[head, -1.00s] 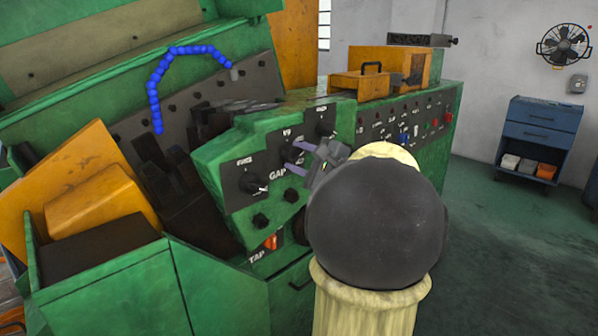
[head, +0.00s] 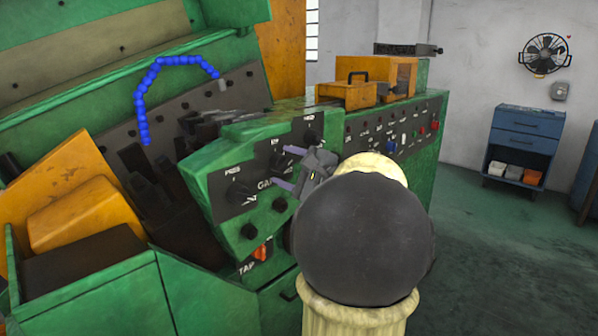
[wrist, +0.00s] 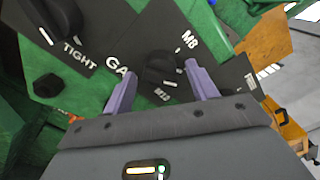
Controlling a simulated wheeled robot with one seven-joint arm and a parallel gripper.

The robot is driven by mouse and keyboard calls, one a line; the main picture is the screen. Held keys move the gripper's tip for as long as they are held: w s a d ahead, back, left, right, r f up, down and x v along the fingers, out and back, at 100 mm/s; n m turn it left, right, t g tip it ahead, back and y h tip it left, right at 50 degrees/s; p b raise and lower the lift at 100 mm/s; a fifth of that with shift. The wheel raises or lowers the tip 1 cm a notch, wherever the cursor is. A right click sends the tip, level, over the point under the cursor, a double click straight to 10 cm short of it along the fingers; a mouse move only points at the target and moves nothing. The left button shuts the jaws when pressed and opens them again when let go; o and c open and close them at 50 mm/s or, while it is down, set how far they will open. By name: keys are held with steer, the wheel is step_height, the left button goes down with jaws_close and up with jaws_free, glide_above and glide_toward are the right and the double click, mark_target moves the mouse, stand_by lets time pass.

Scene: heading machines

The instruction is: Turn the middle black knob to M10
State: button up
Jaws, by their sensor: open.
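The middle black knob (wrist: 158,68) is on the dark plate of the green control panel, between my two purple fingers in the wrist view. In the head view the middle knob (head: 277,161) is partly behind the fingers. My gripper (wrist: 161,71) is open, with one finger on each side of the knob; I cannot tell whether either touches it. An M8 label (wrist: 189,38) is above right of the knob. A smaller label (wrist: 161,95) below it seems to read M10. White marks show near both labels; which one is the knob's pointer is unclear. My gripper (head: 286,168) also shows in the head view.
A left knob (head: 238,191), an upper right knob (head: 310,138) and lower black knobs (head: 250,230) surround the middle one. An orange switch (head: 261,250) is below. Orange machine covers (head: 80,209) stand at left. The floor at right (head: 460,240) is open.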

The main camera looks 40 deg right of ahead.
steer(key=s+d, duration=0.1)
steer(key=s, duration=1.6)
steer(key=shift+s+d, duration=0.2)
steer(key=shift+w+f, duration=0.1)
steer(key=w+a+f+n+g+y, duration=0.25)
steer(key=w+a+f+g, duration=0.2)
steer(key=a+f, duration=0.3)
steer(key=w+a+f+n+g+y, duration=0.25)
steer(key=a+f+g, duration=0.25)
steer(key=a+f, duration=0.3)
steer(key=s+a+f+n+g+h, duration=0.2)
steer(key=a+f+n+g+h, duration=0.4)
steer(key=a+f+n, duration=1.1)
step_height(320, 180, up, 29)
steer(key=d+n+p, duration=0.1)
steer(key=p, duration=2.7)
steer(key=shift+d, duration=0.3)
